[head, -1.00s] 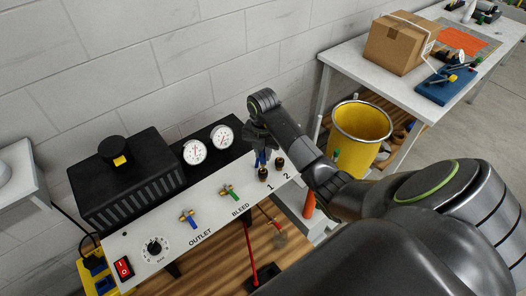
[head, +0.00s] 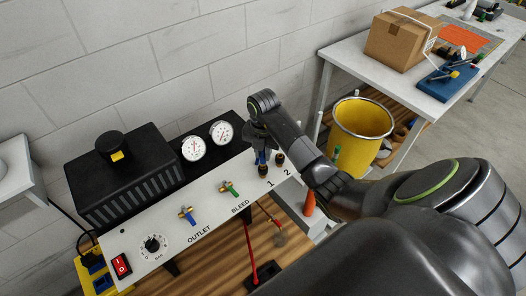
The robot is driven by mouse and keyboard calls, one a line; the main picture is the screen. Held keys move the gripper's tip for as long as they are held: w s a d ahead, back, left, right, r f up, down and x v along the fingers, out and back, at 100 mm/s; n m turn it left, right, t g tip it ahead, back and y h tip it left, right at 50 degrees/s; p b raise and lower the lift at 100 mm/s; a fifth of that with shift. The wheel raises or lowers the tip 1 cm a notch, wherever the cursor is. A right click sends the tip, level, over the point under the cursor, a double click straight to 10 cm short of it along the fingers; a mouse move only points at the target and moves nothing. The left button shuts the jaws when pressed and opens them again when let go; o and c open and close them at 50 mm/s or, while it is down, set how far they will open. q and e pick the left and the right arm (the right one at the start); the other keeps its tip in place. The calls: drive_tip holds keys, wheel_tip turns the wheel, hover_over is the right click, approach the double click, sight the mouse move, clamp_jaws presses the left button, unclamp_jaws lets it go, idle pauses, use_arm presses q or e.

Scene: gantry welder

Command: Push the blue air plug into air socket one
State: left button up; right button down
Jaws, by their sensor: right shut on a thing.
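The white panel (head: 150,222) carries two dark sockets at its right end. Air socket one (head: 264,170) is above the printed 1, and socket two (head: 280,158) is above the printed 2. My right gripper (head: 262,148) is directly above socket one, pointing down, and is shut on the blue air plug (head: 262,157). Only a small blue part of the plug shows between the fingers and the socket. The plug's lower end is at the socket's top; I cannot tell how deep it sits. My left gripper is not in view.
The panel also has a blue-handled outlet valve (head: 187,215), a green-handled bleed valve (head: 229,188), two gauges (head: 192,148), a knob (head: 152,244) and a red switch (head: 121,266). A yellow bin (head: 360,132) stands right of the panel. A table with a cardboard box (head: 402,38) is beyond it.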

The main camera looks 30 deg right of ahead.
drive_tip(key=shift+f+b, duration=0.5)
drive_tip(key=shift+f, duration=0.3)
drive_tip(key=c, duration=1.2)
unclamp_jaws()
drive_tip(key=shift+r, duration=0.1)
